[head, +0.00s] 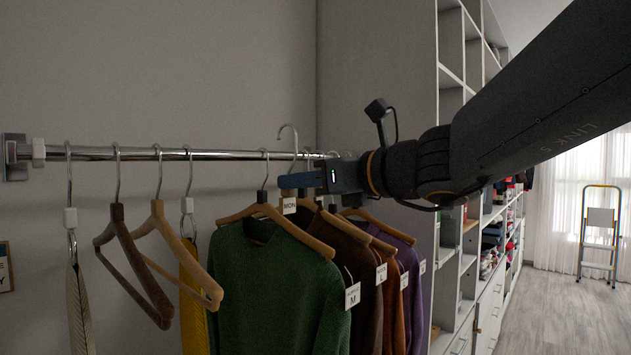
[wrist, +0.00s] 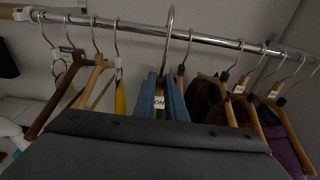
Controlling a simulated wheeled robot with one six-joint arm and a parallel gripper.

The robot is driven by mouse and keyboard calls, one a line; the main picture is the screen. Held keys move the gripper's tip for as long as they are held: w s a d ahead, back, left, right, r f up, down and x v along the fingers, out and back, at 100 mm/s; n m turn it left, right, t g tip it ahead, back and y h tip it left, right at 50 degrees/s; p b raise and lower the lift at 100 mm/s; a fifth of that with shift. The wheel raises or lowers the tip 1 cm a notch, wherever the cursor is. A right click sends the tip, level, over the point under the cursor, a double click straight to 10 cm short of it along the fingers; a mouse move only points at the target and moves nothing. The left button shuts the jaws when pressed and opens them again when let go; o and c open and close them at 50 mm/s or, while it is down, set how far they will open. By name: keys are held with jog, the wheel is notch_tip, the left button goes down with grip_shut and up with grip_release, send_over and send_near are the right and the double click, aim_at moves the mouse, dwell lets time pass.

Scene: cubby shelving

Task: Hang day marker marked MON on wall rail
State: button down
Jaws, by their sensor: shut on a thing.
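The day marker shows a white tag reading MON (head: 289,205) and a tall metal hook (head: 288,130). My gripper (head: 300,181), with blue fingers, is shut on the marker just below the rail. The tag also shows between the fingers in the wrist view (wrist: 160,102). The hook rises past the chrome wall rail (head: 225,154), its curved top above the bar. In the wrist view the hook's stem (wrist: 166,50) crosses in front of the rail (wrist: 215,41). I cannot tell whether the hook touches the rail. The marker's body is mostly hidden by the fingers.
Bare wooden hangers (head: 180,255) hang left of my gripper. A green sweater (head: 275,285) and several other garments hang below and right. A rail bracket (head: 16,157) is at the left. Cubby shelving (head: 450,100) stands right of the rail, behind my arm.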

jog(key=shift+s+d, duration=0.1)
jog(key=shift+d, duration=0.05)
jog(key=f+b+x, duration=0.1)
jog(key=b+x, duration=0.6)
jog(key=x, duration=0.9)
jog(key=shift+b, duration=0.35)
dwell(1.1)
jog(key=shift+f, duration=0.1)
jog(key=c, duration=1.7)
grip_release()
